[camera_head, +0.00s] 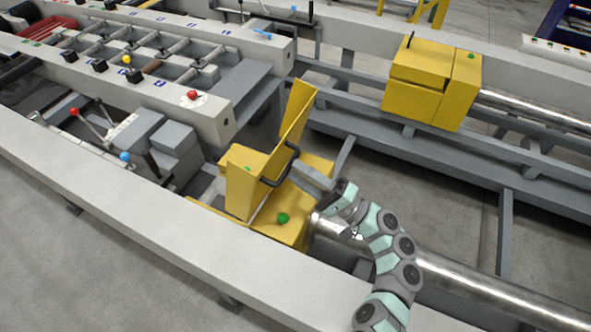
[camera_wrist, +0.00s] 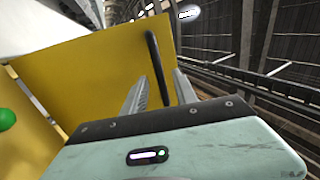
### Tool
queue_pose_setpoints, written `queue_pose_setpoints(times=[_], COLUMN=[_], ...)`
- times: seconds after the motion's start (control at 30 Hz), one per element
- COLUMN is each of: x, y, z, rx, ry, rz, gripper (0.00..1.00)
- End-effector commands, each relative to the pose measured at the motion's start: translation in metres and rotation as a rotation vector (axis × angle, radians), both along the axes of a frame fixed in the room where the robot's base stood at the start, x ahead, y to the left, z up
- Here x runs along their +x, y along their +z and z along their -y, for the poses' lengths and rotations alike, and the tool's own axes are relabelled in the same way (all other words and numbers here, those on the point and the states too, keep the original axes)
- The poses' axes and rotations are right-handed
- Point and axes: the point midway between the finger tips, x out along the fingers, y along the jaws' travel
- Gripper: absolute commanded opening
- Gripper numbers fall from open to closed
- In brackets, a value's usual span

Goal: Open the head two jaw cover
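The near yellow jaw cover (camera_head: 296,117) stands swung up, its panel tilted above a yellow housing (camera_head: 240,192). A black bar handle (camera_head: 283,165) is on it. In the wrist view, the yellow panel (camera_wrist: 90,75) fills the left, with the black handle (camera_wrist: 153,60) at its right edge. My gripper (camera_head: 308,178) is at the handle, coming from the lower right. In the wrist view its two fingers (camera_wrist: 160,80) are apart, one on each side of the handle, with gaps visible. Whether a finger touches the handle is unclear. No label shows which head this is.
A second yellow box (camera_head: 430,85), apparently closed, stands at the back right. A green knob (camera_head: 283,218) is on the near yellow base. A shiny pipe (camera_head: 450,280) runs right below my arm. Pale beams (camera_head: 120,215) flank the housing; grey boxes (camera_head: 170,140) stand left.

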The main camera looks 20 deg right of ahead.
Motion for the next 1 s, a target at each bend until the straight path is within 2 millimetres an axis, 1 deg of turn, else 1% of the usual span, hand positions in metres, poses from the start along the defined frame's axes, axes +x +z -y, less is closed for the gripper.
queue_pose_setpoints(times=[0.03,0.2,0.43,0.6,1.0], x=[-0.005,-0.028,-0.052,-0.06,-0.06], y=[-0.004,-0.017,-0.034,-0.037,-0.038], z=[0.008,0.031,0.056,0.063,0.063], rx=[0.0,-0.002,-0.001,-0.001,0.0], ry=[-0.005,-0.002,-0.001,0.001,0.001], rz=[-0.003,-0.002,-0.003,0.001,0.0], gripper=[0.34,0.34,0.34,0.34,0.34])
